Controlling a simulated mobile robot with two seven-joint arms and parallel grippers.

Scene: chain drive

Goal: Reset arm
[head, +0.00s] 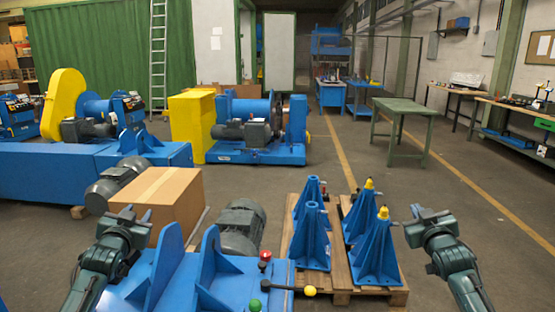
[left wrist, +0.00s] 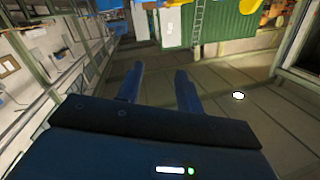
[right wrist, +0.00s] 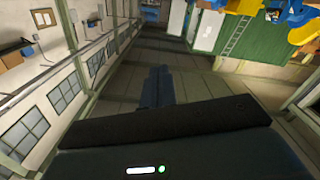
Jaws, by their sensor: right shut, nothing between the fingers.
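My left gripper (head: 133,213) is raised at the left in the head view, in front of the cardboard box. In the left wrist view its two fingers (left wrist: 159,82) stand apart with nothing between them. My right gripper (head: 422,211) is raised at the right, beside the blue stands and over bare floor. In the right wrist view its fingers (right wrist: 157,82) are together and hold nothing. Both arms come up from the bottom of the head view and are held apart from each other.
A blue machine frame (head: 205,275) with red, yellow and green knobs is in front. Behind it are a cardboard box (head: 162,197) and a grey motor (head: 241,228). Several blue stands (head: 372,243) stand on pallets (head: 338,272). Open floor lies around the green table (head: 402,107).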

